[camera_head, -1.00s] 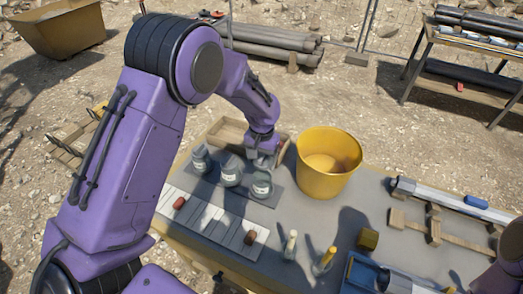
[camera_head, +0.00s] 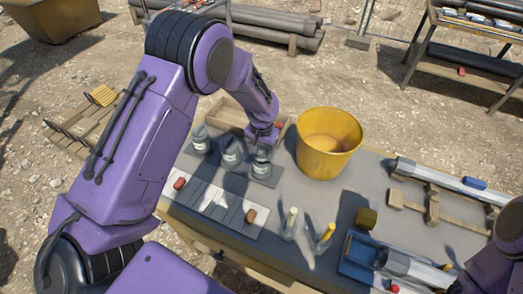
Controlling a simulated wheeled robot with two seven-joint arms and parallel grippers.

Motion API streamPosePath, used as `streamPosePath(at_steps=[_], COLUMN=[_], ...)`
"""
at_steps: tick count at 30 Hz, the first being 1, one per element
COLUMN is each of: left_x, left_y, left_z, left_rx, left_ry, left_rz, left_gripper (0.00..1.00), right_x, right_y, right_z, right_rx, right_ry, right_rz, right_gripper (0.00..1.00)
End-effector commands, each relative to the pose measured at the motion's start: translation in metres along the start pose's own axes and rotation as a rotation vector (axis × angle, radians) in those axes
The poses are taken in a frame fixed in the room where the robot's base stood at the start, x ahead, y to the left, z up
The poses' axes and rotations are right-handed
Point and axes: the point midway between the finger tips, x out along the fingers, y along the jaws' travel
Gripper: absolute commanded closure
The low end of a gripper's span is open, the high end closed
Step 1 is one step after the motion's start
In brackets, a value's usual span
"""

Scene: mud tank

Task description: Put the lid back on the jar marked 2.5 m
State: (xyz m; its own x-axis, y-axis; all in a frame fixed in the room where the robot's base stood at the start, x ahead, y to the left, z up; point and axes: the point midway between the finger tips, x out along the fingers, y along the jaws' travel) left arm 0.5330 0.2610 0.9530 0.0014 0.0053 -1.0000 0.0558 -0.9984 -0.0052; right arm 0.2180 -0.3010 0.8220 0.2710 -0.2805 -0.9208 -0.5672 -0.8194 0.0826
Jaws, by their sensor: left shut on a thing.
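Three glass jars with dark contents and pale labels stand in a row on a grey mat on the table: a left jar (camera_head: 201,140), a middle jar (camera_head: 231,153) and a right jar (camera_head: 262,167). The label writing is too small to read, so I cannot tell which is marked 2.5 m. My left gripper (camera_head: 263,151) points down right over the right jar's mouth, shut on the lid, which is mostly hidden by the fingers. I cannot tell whether the lid touches the jar. My right arm shows at the right edge; its gripper is out of view.
A yellow bucket (camera_head: 328,143) stands close right of the jars. A wooden tray (camera_head: 232,113) lies behind them. A pale strip board (camera_head: 215,203) with red-brown blocks lies in front.

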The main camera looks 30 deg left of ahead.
Motion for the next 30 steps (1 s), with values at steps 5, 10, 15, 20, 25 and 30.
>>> streamPosePath(at_steps=[5,10,15,20,25,30], left_x=[-0.0002,-0.001,-0.002,-0.0016,-0.0008,-0.0008], left_y=[-0.0001,0.0,0.0001,0.0002,0.0003,0.0002], left_z=[0.0,0.0006,0.002,0.0031,0.0031,0.0031], left_rx=[0.0,0.0,0.0,0.0,0.0,0.0], left_ry=[0.0,0.0,-0.001,0.0,0.0,0.0], left_rz=[0.0,0.0,0.0,0.0,0.0,0.0], left_gripper=[0.62,0.62,0.62,0.62,0.62,0.62], right_x=[0.0,-0.0017,-0.0059,-0.0081,-0.0075,-0.0075], right_y=[0.0,0.0002,0.0005,0.0007,0.0007,0.0006], right_z=[0.0,-0.0007,-0.0024,-0.0034,-0.0031,-0.0031], right_rx=[0.0,0.0,0.0,0.0,0.0,0.0], right_ry=[0.0,0.0,0.0,0.0,0.0,0.0], right_rz=[0.0,0.0,0.0,0.0,0.0,0.0], right_gripper=[0.09,0.09,0.09,0.09,0.09,0.09])
